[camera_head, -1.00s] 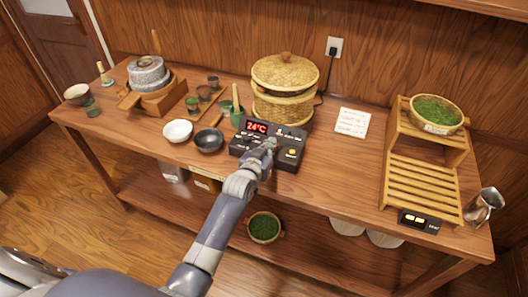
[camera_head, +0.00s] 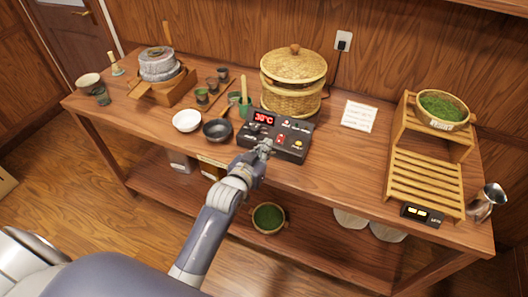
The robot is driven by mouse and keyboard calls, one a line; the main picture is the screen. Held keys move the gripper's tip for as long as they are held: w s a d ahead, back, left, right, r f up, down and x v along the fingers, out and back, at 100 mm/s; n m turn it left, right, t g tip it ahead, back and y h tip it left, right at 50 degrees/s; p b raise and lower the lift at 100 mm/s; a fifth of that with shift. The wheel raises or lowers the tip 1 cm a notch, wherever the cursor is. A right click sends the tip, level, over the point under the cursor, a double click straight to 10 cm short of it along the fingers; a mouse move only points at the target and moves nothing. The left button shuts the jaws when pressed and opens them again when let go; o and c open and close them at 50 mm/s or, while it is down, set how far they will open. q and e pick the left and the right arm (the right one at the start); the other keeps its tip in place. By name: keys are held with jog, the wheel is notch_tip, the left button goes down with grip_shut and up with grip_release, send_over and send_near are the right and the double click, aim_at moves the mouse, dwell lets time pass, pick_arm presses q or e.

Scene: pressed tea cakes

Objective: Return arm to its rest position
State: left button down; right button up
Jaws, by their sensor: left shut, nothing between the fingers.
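My left gripper (camera_head: 262,150) is shut and holds nothing. It is at the front edge of the black control box (camera_head: 294,152), over or against its front; I cannot tell whether it touches. The box has a red display reading about 30°C, a lit red switch and a yellow button. My left arm reaches up from the bottom left of the head view to the table's front edge. My right gripper is not in view.
Behind the box stands a lidded bamboo steamer (camera_head: 292,68). A white bowl (camera_head: 187,121) and a dark bowl (camera_head: 217,131) sit left of the gripper. A stone mill (camera_head: 159,65) is farther left. A wooden rack (camera_head: 425,176) and metal pitcher (camera_head: 486,201) stand right.

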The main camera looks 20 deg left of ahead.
pick_arm(q)
jog(key=shift+s, duration=0.25)
dwell(0.3)
jog(key=s+d+f+g+b, duration=0.15)
jog(key=s+f, duration=0.45)
jog(key=f, duration=0.6)
jog(key=s+a+f+m+g, duration=0.1)
jog(key=s+f+g, duration=0.3)
jog(key=f, duration=0.8)
jog(key=s+d+f+g+b, duration=0.1)
jog(key=s+f+g, duration=0.1)
jog(key=s+f, duration=0.75)
jog(key=s+a+f+g, duration=0.1)
jog(key=s+f+g, duration=0.1)
jog(key=s+f, duration=0.5)
jog(key=s+a+f+g+b, duration=0.1)
jog(key=s+f+g, duration=0.1)
jog(key=s+f, duration=0.5)
jog(key=s+a+f+m+g+b, duration=0.1)
jog(key=s+f, duration=0.6)
jog(key=s, duration=0.9)
jog(key=shift+a+g+y, duration=0.3)
jog(key=shift+a+g, duration=0.3)
jog(key=shift+g, duration=0.05)
